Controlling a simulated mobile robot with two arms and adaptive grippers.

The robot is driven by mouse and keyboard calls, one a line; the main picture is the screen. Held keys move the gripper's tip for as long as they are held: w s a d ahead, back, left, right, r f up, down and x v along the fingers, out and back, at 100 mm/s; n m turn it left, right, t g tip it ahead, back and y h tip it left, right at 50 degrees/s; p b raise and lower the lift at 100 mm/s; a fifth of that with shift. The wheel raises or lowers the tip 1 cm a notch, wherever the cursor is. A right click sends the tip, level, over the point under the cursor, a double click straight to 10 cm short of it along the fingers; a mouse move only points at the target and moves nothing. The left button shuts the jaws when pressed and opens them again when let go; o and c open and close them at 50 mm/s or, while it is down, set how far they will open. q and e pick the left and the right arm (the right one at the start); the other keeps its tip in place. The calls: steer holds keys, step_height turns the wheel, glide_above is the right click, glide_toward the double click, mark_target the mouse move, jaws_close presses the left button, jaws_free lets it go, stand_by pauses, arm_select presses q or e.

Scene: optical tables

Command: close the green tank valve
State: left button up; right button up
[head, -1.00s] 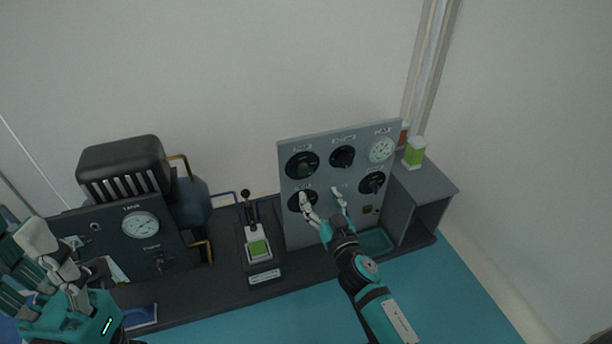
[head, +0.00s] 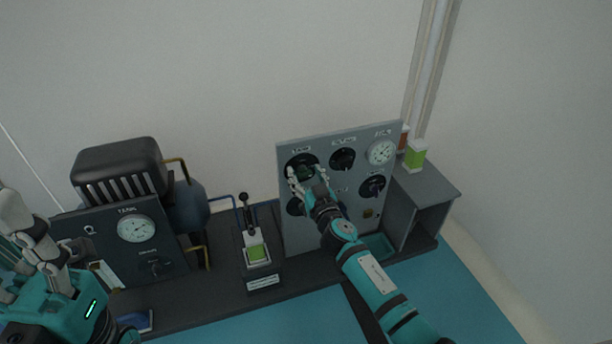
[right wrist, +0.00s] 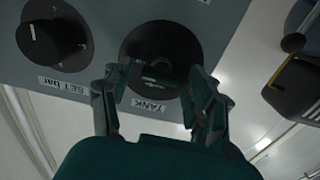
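The green tank valve (head: 302,163) is a round dark dial with a green knob at the upper left of the grey panel. In the right wrist view the valve (right wrist: 161,52) sits above a "TANK" label, its knob dim and partly in shadow. My right gripper (head: 307,175) is at the valve's lower edge, fingers apart. In the right wrist view the fingertips of my right gripper (right wrist: 158,78) stand on either side of the knob's lower part; I cannot tell whether they touch it. My left gripper (head: 38,240) is open and empty at the left edge.
The grey panel (head: 345,143) also carries a black knob (head: 342,159), a white gauge (head: 381,152) and lower dials, some hidden by my right arm. A lever unit (head: 257,250) stands left of it. A dark tank-gauge box (head: 112,245) is farther left. A grey shelf (head: 428,185) is at right.

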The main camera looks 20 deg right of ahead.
steer(key=c, duration=0.9)
steer(key=shift+c, duration=0.2)
steer(key=n, duration=0.4)
steer(key=shift+a, duration=0.1)
steer(key=n, duration=1)
steer(key=shift+a+f, duration=0.1)
steer(key=shift+f, duration=0.05)
steer(key=shift+n, duration=2)
steer(key=shift+f, duration=0.1)
